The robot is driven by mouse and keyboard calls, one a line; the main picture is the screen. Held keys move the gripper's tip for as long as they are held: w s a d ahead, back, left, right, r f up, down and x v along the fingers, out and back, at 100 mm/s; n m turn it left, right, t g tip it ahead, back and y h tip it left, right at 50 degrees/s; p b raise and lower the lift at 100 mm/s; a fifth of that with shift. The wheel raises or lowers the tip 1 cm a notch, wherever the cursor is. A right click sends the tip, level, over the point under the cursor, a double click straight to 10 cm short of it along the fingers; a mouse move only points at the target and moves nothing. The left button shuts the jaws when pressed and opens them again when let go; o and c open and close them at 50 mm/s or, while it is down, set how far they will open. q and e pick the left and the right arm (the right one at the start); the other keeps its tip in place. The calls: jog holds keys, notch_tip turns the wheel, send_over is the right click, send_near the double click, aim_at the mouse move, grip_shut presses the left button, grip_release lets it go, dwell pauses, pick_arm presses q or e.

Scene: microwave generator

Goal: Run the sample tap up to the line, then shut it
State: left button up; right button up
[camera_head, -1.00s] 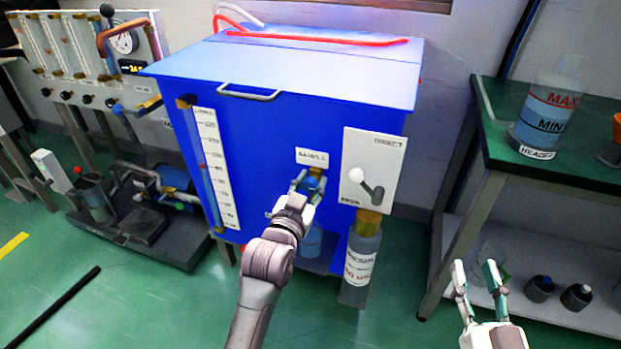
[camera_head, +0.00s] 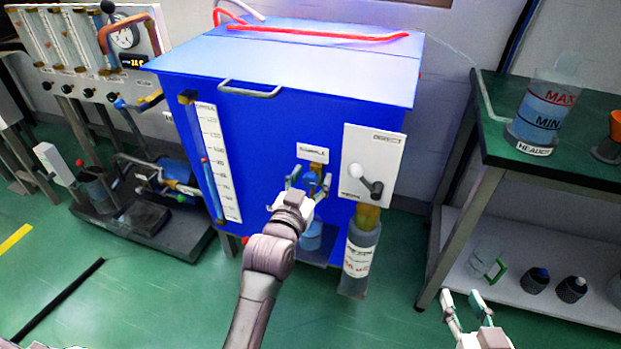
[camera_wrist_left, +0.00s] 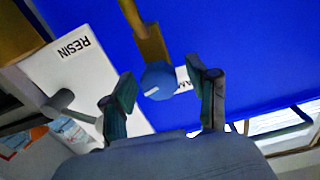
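The sample tap sticks out of the blue tank front under the SAMPLE label (camera_head: 311,152). Its blue knob (camera_wrist_left: 158,80) with a white mark shows in the left wrist view, below a brass stem (camera_wrist_left: 150,45). My left gripper (camera_head: 308,184) is in front of the tap with fingers apart. The knob appears between the fingertips, with a gap on both sides. A container with blue liquid (camera_head: 311,238) stands below the tap, partly hidden by my arm; I cannot make out its line. My right gripper (camera_head: 466,303) is open and empty at the lower right.
A white panel with a grey lever (camera_head: 372,186) and a resin bottle (camera_head: 358,262) are just right of the tap. A green bench (camera_head: 545,165) stands right, with a header vessel (camera_head: 541,118) on top and a green-handled jug (camera_head: 487,262) below.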

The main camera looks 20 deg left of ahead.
pick_arm(q)
jog(key=s, duration=1.2)
jog(key=shift+a, duration=0.2)
pick_arm(e)
jog(key=s+d+f+g+h+p, duration=0.2)
jog(key=s+d+f+g, duration=0.1)
jog(key=s+f+g, duration=0.35)
pick_arm(q)
jog(key=w+m, duration=0.2)
jog(key=w, duration=0.1)
jog(key=w+m, duration=0.2)
jog(key=w, duration=0.2)
jog(key=w+m+b, duration=0.1)
jog(key=w+m, duration=0.2)
jog(key=w, duration=0.1)
jog(key=shift+f, duration=0.3)
jog(key=shift+w+d, duration=0.1)
jog(key=shift+w, duration=0.45)
pick_arm(e)
jog(key=w+a+r+t+y, duration=0.1)
jog(key=w+a+r+t, duration=0.1)
jog(key=w+r+t, duration=0.2)
jog(key=shift+w+a+t+y, duration=0.15)
jog(key=shift+w+t+y, duration=0.15)
jog(key=shift+w+t, duration=0.2)
